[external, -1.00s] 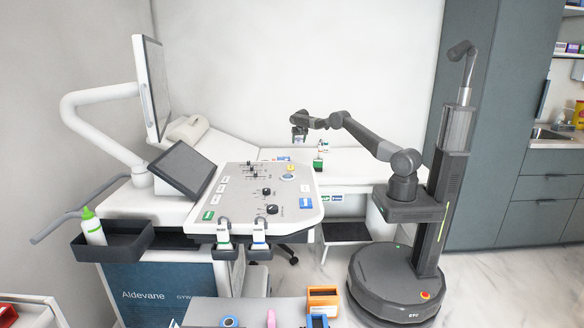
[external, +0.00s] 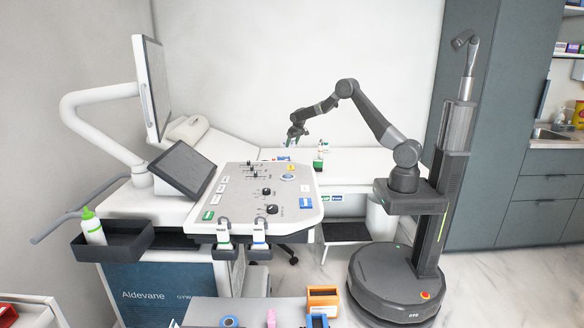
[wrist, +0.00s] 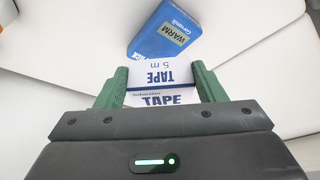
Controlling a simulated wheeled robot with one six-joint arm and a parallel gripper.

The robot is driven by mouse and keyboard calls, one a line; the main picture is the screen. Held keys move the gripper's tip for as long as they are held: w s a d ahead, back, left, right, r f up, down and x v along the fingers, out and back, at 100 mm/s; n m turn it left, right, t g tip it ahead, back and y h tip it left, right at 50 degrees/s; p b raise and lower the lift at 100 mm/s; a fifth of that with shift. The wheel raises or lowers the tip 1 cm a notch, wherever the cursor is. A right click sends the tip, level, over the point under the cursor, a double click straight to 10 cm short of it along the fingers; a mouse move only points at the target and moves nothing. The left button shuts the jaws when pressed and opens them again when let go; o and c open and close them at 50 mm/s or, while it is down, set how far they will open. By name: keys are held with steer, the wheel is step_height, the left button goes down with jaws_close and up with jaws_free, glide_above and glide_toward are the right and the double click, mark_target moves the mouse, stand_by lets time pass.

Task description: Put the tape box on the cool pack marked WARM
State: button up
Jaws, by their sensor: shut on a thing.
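The tape box (wrist: 160,98) is white with blue TAPE lettering. In the wrist view it sits between the green fingers of my gripper (wrist: 160,78), which is shut on it. The blue cool pack (wrist: 163,36), with a WARM label, lies on the white surface just beyond the box. The box's far edge overlaps the pack's near edge in this view; I cannot tell whether they touch. In the external view my gripper (external: 296,134) is over the white couch behind the console, and the box is too small to make out.
The console panel (external: 240,195) and tilted screen (external: 182,167) stand in front. The couch right of the bottle is clear.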

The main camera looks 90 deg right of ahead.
step_height(320, 180, down, 10)
steer(key=shift+a+r+p, duration=0.1)
steer(key=shift+p, duration=0.5)
steer(key=shift+f, duration=0.25)
steer(key=o, duration=1)
steer(key=shift+r, duration=0.1)
steer(key=shift+r, duration=0.4)
steer(key=b+v, duration=0.1)
steer(key=v, duration=1)
steer(key=shift+s+a+r, duration=0.15)
steer(key=shift+r, duration=0.05)
steer(key=shift+o, duration=0.2)
